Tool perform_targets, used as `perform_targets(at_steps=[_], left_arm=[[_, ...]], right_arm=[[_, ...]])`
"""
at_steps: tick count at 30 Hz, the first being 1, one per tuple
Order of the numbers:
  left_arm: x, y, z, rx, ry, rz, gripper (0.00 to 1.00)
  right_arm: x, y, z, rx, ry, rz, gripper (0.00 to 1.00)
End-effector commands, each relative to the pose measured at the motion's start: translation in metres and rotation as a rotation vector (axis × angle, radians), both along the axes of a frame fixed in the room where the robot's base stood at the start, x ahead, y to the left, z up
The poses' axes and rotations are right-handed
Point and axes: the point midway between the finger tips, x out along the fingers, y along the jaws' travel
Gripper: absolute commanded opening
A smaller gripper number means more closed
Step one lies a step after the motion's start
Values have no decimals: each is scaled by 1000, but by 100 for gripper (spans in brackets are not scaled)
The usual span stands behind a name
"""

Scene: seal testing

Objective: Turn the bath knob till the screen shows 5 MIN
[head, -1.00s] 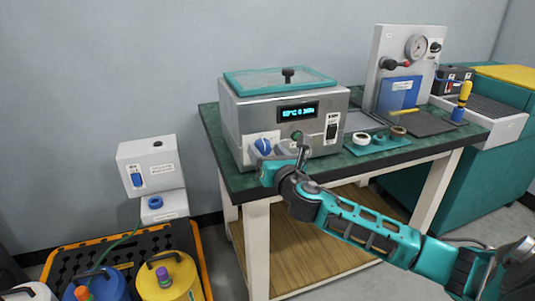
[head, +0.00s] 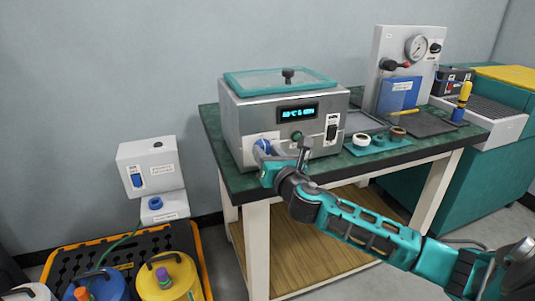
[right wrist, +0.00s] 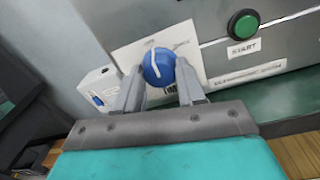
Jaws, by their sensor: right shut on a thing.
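The bath (head: 240,115) is a steel box with a teal lid, standing on the green-topped table. Its blue knob (head: 262,146) is on the lower left of the front panel. In the right wrist view the knob (right wrist: 160,66) has a white pointer line, nearly upright and leaning a little. My right gripper (right wrist: 159,74) is shut on the knob, one finger on each side; in the head view it (head: 267,155) partly covers the knob. The small lit screen (head: 298,112) shows blurred text ending in what looks like MIN; its digit is too small to read surely. My left gripper is out of view.
A green START button (right wrist: 243,23) is right of the knob, and a black switch (head: 332,128) is on the right of the panel. A teal holder with rings (head: 377,143) stands on the table (head: 225,160) to the right. A gauge panel (head: 400,50) stands behind.

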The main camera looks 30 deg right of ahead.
Motion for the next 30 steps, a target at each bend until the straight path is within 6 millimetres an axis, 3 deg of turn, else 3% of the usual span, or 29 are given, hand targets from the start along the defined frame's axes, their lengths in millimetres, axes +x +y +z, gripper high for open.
perform_targets(at_steps=[11,30], left_arm=[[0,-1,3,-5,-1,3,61],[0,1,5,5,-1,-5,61]], right_arm=[[0,0,-1,206,-49,-1,9],[0,0,-2,797,-190,-1,9]])
